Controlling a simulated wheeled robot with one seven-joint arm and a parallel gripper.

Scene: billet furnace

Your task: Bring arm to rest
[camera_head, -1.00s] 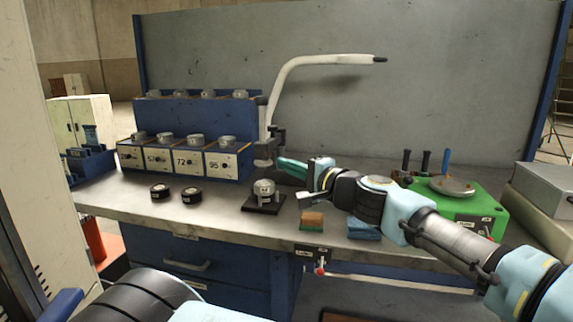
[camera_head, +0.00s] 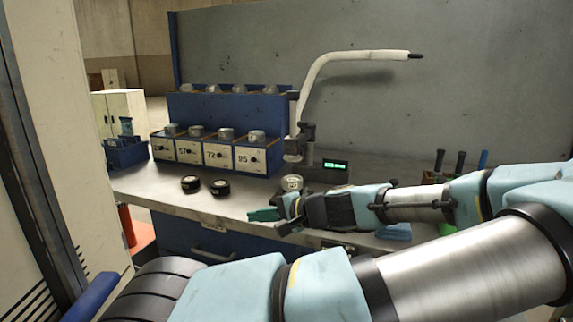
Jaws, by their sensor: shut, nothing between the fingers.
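My arm (camera_head: 430,203) reaches in from the right across the picture, with its thick lower links large in the front.
A blue rack (camera_head: 200,150) with numbered bins and metal pieces stands at the back. Two black round pieces (camera_head: 190,184) (camera_head: 220,188) lie on the bench left of my gripper. A metal piece (camera_head: 291,183) is just behind it. A pale panel (camera_head: 45,120) stands close on the left.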

